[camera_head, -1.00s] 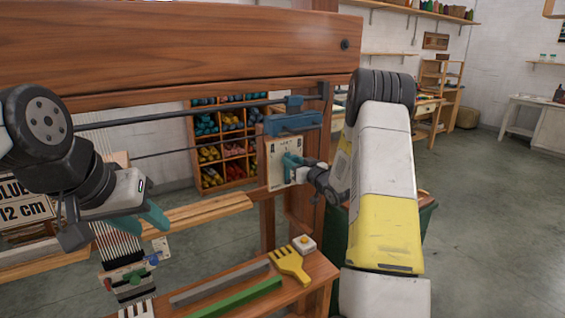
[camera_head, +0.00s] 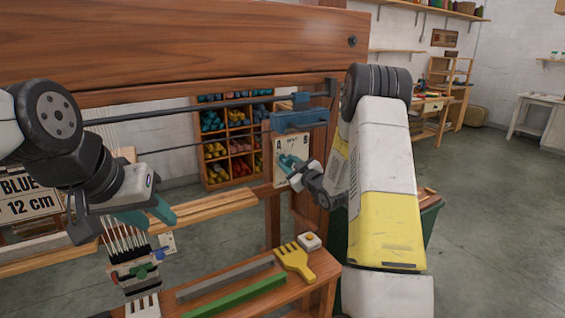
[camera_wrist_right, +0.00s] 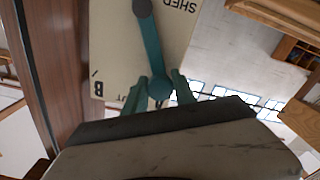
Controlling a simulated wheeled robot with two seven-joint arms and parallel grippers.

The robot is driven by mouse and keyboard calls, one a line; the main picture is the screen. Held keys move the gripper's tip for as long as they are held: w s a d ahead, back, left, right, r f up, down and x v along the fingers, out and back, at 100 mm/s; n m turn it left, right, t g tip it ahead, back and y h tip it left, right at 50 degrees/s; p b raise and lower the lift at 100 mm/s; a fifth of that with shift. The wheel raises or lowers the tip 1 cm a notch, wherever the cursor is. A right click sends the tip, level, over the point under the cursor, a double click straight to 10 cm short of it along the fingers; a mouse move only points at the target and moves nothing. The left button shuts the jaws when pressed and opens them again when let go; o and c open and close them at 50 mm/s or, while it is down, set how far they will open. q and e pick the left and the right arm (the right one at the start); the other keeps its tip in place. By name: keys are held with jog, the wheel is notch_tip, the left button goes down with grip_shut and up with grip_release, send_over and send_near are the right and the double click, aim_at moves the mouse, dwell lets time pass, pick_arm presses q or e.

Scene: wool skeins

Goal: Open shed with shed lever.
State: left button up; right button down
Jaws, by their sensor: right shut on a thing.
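The shed lever (camera_wrist_right: 152,50) is a teal bar with a round end, mounted on a cream panel (camera_head: 297,146) marked A and B. In the right wrist view the panel (camera_wrist_right: 112,60) appears upside down, with "SHED" and "B" readable. My right gripper (camera_wrist_right: 160,92) is shut on the lever's round end, with a teal finger on each side. In the head view my right gripper (camera_head: 287,163) is in front of the panel and hides most of the lever. My left gripper (camera_head: 148,212) is above the warp threads at left, away from the lever; its finger gap is unclear.
A wooden loom beam (camera_head: 180,45) crosses the top. A bench at the front holds a yellow comb (camera_head: 295,261), a green bar (camera_head: 235,297) and a grey bar (camera_head: 225,279). A yarn shelf (camera_head: 233,150) stands behind. Open floor lies to the right.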

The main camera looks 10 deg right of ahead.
jog(key=shift+s+a+f+n, duration=0.1)
jog(key=shift+a+f+n, duration=0.1)
jog(key=shift+n, duration=0.1)
jog(key=c, duration=1)
grip_release()
jog(key=shift+r, duration=0.1)
jog(key=shift+c, duration=0.2)
jog(key=v, duration=0.7)
jog(key=shift+s+d, duration=0.15)
jog(key=shift+s, duration=0.2)
